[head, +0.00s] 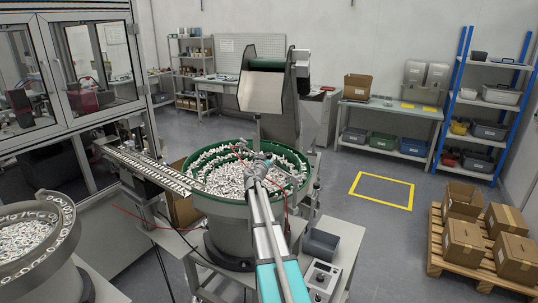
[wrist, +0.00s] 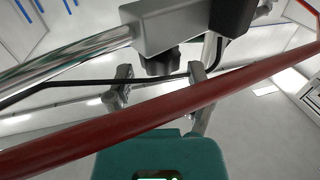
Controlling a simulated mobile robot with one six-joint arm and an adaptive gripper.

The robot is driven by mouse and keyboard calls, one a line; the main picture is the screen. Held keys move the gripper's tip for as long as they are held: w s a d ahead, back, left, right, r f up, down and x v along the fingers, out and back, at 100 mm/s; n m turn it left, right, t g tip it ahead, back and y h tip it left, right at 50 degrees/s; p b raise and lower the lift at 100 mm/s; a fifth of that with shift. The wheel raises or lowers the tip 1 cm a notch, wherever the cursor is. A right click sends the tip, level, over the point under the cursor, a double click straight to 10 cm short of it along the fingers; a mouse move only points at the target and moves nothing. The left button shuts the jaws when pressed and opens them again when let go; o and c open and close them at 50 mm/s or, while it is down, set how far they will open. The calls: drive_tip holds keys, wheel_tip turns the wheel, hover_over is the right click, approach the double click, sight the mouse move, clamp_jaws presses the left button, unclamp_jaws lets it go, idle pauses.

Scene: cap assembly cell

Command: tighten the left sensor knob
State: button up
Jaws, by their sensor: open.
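In the wrist view a dark knob (wrist: 160,63) sits under a grey clamp block (wrist: 170,24) on a shiny metal rod (wrist: 70,58). My gripper (wrist: 159,72) is open, with one grey finger on each side of the knob. I cannot tell whether the fingers touch it. A red cable (wrist: 130,124) crosses close in front of the camera, over part of the gripper. In the head view my arm reaches over the bowl feeder (head: 224,210). My gripper (head: 257,168) is small there, and the knob cannot be made out.
White caps (head: 220,172) fill the feeder's green-rimmed bowl. Thin red cables hang around it. A linear track (head: 150,167) leads left, and a second bowl (head: 40,235) stands at lower left. A hopper (head: 262,90) rises behind.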

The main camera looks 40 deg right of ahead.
sight(270, 153)
drive_tip(key=shift+x, duration=2.05)
drive_tip(key=c, duration=0.9)
drive_tip(key=shift+c, duration=0.2)
drive_tip(key=shift+m+g+h, duration=0.5)
drive_tip(key=shift+m+g, duration=0.1)
drive_tip(key=shift+g, duration=0.2)
drive_tip(key=m+g+h, duration=0.1)
drive_tip(key=m+g, duration=0.1)
drive_tip(key=g, duration=0.1)
drive_tip(key=m+g+h, duration=0.1)
drive_tip(key=m+g, duration=0.1)
drive_tip(key=shift+s+d+g, duration=0.1)
drive_tip(key=shift+s+g, duration=0.1)
drive_tip(key=shift+g, duration=0.2)
drive_tip(key=m+g, duration=0.1)
drive_tip(key=g, duration=0.1)
drive_tip(key=m+g, duration=0.2)
drive_tip(key=shift+s+g+h, duration=0.2)
drive_tip(key=shift+g+h, duration=0.1)
drive_tip(key=shift+s+m+g, duration=0.25)
drive_tip(key=shift+m+g, duration=0.55)
drive_tip(key=shift+g, duration=0.5)
